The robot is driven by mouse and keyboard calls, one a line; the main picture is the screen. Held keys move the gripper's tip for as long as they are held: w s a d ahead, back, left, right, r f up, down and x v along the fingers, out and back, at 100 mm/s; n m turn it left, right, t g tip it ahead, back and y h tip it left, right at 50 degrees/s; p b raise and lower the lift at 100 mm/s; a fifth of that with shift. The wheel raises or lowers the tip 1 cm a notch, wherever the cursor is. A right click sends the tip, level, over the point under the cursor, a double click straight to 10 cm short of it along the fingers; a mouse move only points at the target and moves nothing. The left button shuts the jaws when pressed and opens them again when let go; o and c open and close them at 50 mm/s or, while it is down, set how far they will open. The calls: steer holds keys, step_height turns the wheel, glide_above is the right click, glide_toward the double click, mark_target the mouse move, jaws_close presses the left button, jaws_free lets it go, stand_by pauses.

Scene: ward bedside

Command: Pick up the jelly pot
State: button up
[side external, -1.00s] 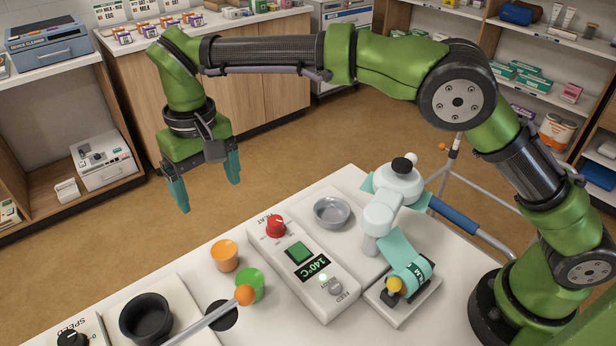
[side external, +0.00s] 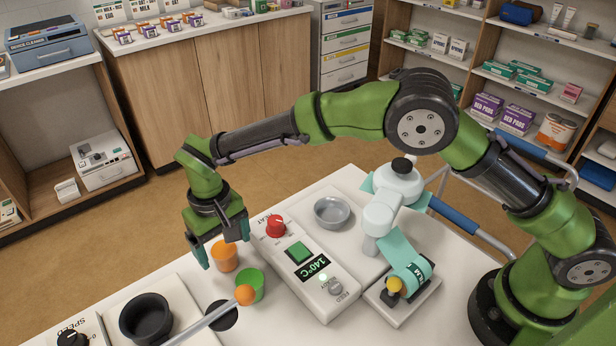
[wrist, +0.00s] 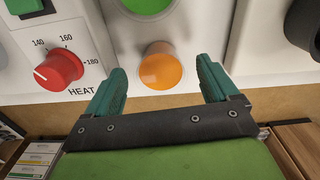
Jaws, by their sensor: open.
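A small orange pot (side external: 225,257) stands on the white worktop, and a similar green pot (side external: 251,286) stands just in front of it. No label shows which one is the jelly pot. My gripper (side external: 222,246) is open over the orange pot, fingers pointing down. In the wrist view, the orange pot (wrist: 160,68) appears between the two teal fingertips of my gripper (wrist: 161,71), with a gap on each side. The green pot (wrist: 147,5) is cut off at the top edge. I cannot tell how far the fingertips reach down beside the orange pot.
A control box with a red heat knob (side external: 275,226) and green button stands right of the pots. A metal dish (side external: 332,212) lies beyond it. An orange-tipped lever (side external: 205,325) and a black cup (side external: 147,318) are at front left.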

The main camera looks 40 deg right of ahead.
steer(key=shift+f, duration=0.85)
steer(key=shift+c, duration=0.4)
